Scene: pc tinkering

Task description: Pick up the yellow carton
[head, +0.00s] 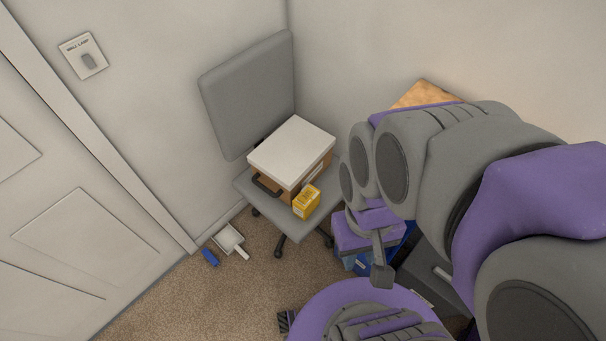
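The yellow carton (307,202) is small and stands on the grey seat of an office chair (318,217), at the front right corner of a larger box. My gripper (382,272) hangs from my grey and purple arm, to the right of the carton in the picture and apart from it. One grey finger shows pointing down. The other finger is not clearly visible, so I cannot tell whether the gripper is open or shut. Nothing is seen held in it.
A brown box with a white lid (291,148) and black handle fills much of the seat, against the grey backrest (250,92). A white dustpan (229,239) and a small blue object (209,257) lie by the door (80,215). Carpet (190,300) is clear at lower left.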

